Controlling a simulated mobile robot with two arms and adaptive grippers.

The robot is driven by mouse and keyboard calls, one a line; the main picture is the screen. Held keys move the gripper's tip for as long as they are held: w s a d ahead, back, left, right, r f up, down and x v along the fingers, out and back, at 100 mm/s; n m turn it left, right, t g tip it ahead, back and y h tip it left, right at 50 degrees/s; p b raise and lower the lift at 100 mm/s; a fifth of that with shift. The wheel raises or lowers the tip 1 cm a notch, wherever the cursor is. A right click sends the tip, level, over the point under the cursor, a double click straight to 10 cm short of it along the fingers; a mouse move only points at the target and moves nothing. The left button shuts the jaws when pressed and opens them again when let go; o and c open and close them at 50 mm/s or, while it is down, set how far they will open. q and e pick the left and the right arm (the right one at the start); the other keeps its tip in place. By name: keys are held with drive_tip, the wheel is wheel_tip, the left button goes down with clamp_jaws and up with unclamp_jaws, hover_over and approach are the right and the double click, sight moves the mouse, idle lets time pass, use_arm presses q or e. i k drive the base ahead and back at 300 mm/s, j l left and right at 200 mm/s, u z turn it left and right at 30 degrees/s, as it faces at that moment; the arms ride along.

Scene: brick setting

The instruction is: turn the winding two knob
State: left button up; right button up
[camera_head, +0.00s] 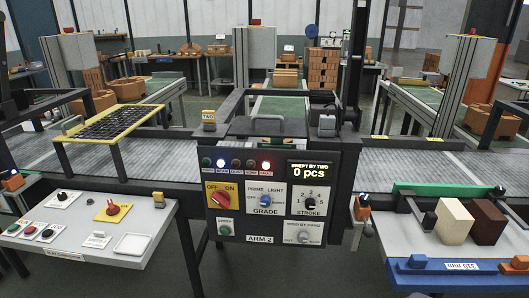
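No knob with a legible "winding two" label shows. The black control panel (270,192) stands upright in the middle and carries several knobs. A grey knob (303,238) is at its lower right, under a small label that seems to end in "by hand". Above it is the black stroke dial (310,201) with numbers around it. A blue-and-white knob (265,201) sits on the prime light and grade plate. A red rotary switch (221,196) on a yellow plate is marked off and on. The display (310,171) reads "0 pcs". Neither of my grippers is in view.
A white side table (75,235) with buttons and a yellow-plated switch (112,208) stands at left. A right table with a blue front edge (455,275) holds a cream block (450,218) and a brown block (487,222). Roller conveyors (405,165) run behind. Floor before the panel looks clear.

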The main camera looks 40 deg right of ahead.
sight(303, 237)
drive_tip(key=k+z, duration=0.1)
drive_tip(key=z, duration=1.55)
